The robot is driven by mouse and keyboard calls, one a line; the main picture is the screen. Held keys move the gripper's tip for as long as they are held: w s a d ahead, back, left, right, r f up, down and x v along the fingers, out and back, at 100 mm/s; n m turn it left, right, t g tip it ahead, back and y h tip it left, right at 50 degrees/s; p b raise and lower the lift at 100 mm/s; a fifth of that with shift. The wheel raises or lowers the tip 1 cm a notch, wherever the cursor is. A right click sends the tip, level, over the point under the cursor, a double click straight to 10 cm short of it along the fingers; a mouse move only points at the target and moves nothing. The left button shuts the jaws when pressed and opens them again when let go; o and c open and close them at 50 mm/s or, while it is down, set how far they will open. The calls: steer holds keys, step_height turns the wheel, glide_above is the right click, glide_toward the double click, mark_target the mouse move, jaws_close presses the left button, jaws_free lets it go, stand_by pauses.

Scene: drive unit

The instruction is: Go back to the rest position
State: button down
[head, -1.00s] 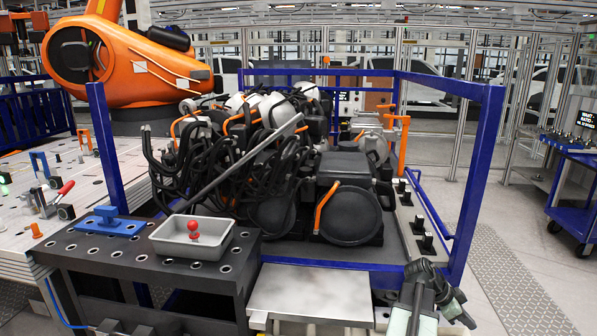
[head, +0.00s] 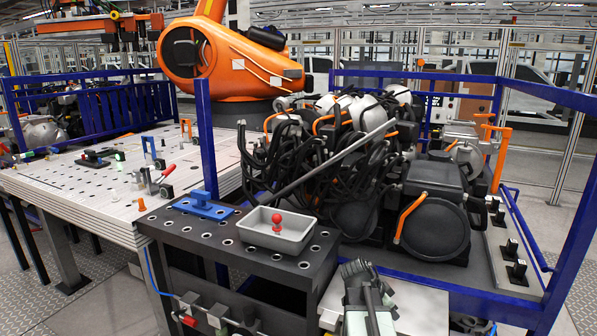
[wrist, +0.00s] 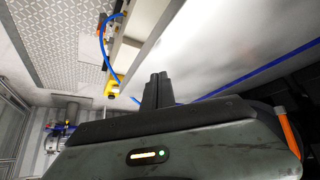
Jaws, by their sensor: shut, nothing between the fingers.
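My gripper (wrist: 157,90) shows in the wrist view with its two dark fingers together and nothing between them. In the head view my folded arm is at the bottom, right of centre, in front of a pale metal plate. The finger detail there is too small to tell. A grey tray (head: 298,243) sits on a black perforated bench (head: 160,220), with a red round-topped piece (head: 276,222) in it. A blue fixture (head: 202,206) stands left of the tray. My gripper is apart from all of these.
A drive unit (head: 350,180) with black cables sits within a blue frame (head: 572,240) behind the bench and plate. A large fixture table (head: 80,195) is at left. An orange robot arm (head: 230,60) stands behind. Grey floor shows at the lower left.

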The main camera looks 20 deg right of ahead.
steer(key=w+a+f+n+t+y, duration=0.1)
steer(key=w+a+n, duration=0.15)
steer(key=a, duration=0.45)
steer(key=w+a+f+n+y, duration=0.1)
steer(key=w+a+n, duration=0.15)
steer(key=a, duration=0.55)
steer(key=s+a+f+n+y, duration=0.2)
steer(key=a+n+y, duration=0.3)
steer(key=a+n, duration=0.8)
steer(key=a, duration=1)
steer(key=shift+a+n, duration=0.2)
steer(key=shift+n, duration=0.2)
steer(key=shift+w, duration=0.1)
